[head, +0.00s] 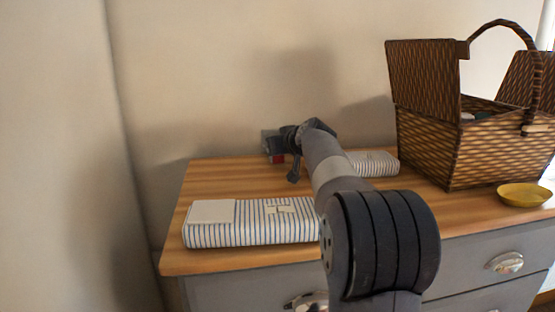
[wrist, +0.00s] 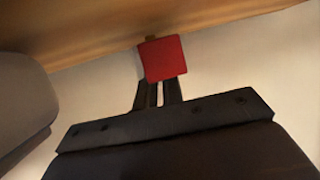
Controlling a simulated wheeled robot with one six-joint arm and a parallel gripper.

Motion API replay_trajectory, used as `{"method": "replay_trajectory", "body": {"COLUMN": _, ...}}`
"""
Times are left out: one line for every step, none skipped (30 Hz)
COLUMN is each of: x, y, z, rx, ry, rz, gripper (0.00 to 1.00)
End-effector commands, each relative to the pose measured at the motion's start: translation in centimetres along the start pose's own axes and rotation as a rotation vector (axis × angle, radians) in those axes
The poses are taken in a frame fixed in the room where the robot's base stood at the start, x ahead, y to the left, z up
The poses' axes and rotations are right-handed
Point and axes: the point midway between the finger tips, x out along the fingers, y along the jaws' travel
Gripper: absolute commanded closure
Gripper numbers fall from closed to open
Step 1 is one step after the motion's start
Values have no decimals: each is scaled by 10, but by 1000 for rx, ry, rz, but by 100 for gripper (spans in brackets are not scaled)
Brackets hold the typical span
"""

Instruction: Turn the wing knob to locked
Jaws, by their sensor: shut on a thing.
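In the wrist view a red, square-faced piece, which I take for the wing knob (wrist: 163,58), sits at the tips of my gripper (wrist: 159,84). The two dark fingers are close together and shut on it. In the head view a patch of red (head: 278,158) shows at the back of the dresser top, below a small grey block (head: 271,142), just left of my wrist. My fingertips are largely hidden there by my own arm. No lock mark shows, so I cannot tell the knob's setting.
The wooden dresser top (head: 230,180) bears a striped folded cloth (head: 250,234) at the front left and another striped bundle (head: 374,163) behind my arm. An open wicker basket (head: 440,150) and a yellow bowl (head: 523,195) stand at the right. A bare wall rises behind.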

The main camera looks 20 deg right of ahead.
Motion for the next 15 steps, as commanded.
{"method": "replay_trajectory", "body": {"x": 4, "y": 3, "z": 8, "rx": -7, "ry": -2, "rz": -14, "gripper": 100}}
{"method": "replay_trajectory", "body": {"x": 4, "y": 3, "z": 8, "rx": -11, "ry": -2, "rz": -27, "gripper": 100}}
{"method": "replay_trajectory", "body": {"x": 4, "y": 4, "z": 8, "rx": -19, "ry": -3, "rz": -45, "gripper": 100}}
{"method": "replay_trajectory", "body": {"x": 4, "y": 4, "z": 8, "rx": -25, "ry": -3, "rz": -60, "gripper": 100}}
{"method": "replay_trajectory", "body": {"x": 3, "y": 4, "z": 7, "rx": -31, "ry": -3, "rz": -74, "gripper": 100}}
{"method": "replay_trajectory", "body": {"x": 3, "y": 4, "z": 6, "rx": -38, "ry": -3, "rz": -91, "gripper": 100}}
{"method": "replay_trajectory", "body": {"x": 2, "y": 4, "z": 6, "rx": -42, "ry": -3, "rz": -101, "gripper": 100}}
{"method": "replay_trajectory", "body": {"x": 2, "y": 4, "z": 5, "rx": -48, "ry": -2, "rz": -110, "gripper": 100}}
{"method": "replay_trajectory", "body": {"x": 1, "y": 4, "z": 4, "rx": -52, "ry": -2, "rz": -121, "gripper": 100}}
{"method": "replay_trajectory", "body": {"x": 1, "y": 4, "z": 4, "rx": -54, "ry": -3, "rz": -127, "gripper": 100}}
{"method": "replay_trajectory", "body": {"x": 1, "y": 4, "z": 4, "rx": -56, "ry": -2, "rz": -131, "gripper": 100}}
{"method": "replay_trajectory", "body": {"x": 1, "y": 4, "z": 3, "rx": -58, "ry": -2, "rz": -135, "gripper": 100}}
{"method": "replay_trajectory", "body": {"x": 1, "y": 3, "z": 3, "rx": -60, "ry": -2, "rz": -137, "gripper": 100}}
{"method": "replay_trajectory", "body": {"x": 0, "y": 3, "z": 2, "rx": -60, "ry": -2, "rz": -138, "gripper": 100}}
{"method": "replay_trajectory", "body": {"x": 0, "y": 3, "z": 2, "rx": -60, "ry": -2, "rz": -138, "gripper": 100}}
